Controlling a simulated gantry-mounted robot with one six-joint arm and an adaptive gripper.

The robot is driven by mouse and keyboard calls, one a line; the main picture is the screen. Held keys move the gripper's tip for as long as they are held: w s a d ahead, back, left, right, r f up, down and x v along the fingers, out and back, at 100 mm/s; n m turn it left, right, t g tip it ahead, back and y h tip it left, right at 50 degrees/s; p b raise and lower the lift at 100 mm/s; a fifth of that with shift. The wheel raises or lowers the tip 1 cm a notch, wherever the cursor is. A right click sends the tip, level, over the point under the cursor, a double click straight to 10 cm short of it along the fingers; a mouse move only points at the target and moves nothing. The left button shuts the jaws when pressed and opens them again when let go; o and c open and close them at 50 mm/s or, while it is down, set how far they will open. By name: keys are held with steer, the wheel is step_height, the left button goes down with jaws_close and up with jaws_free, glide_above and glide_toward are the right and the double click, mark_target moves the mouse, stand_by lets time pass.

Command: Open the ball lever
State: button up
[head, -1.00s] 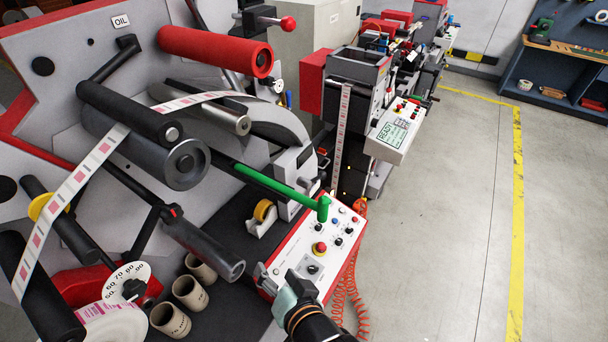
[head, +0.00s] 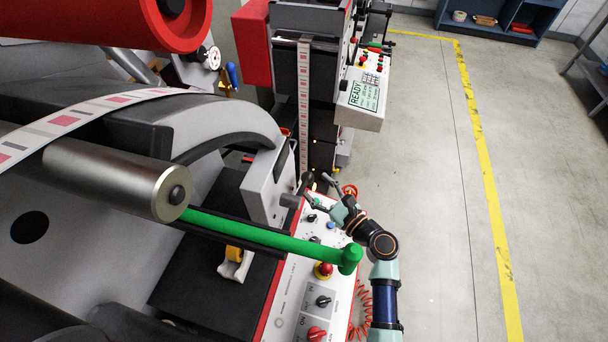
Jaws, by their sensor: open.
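My gripper (head: 319,186) is open in the head view, at the end of my arm above the far part of the control panel. Its fingers point up and left, close to a grey block (head: 264,188) with a short grey rod (head: 290,201) on its right side. Dark parts overlap there, so I cannot clearly pick out the ball lever or tell whether the fingers touch it. I see nothing held between the fingers.
A green bar (head: 262,237) with an upright end crosses in front of the control panel (head: 296,290), left of my arm. A metal roller (head: 125,180) and a red roller (head: 150,22) stand at left. The floor at right is open.

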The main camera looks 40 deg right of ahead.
mark_target(307, 176)
steer(key=w, duration=0.4)
steer(key=shift+w+d, duration=0.1)
steer(key=shift+w, duration=0.3)
steer(key=shift+c, duration=0.2)
jaws_close()
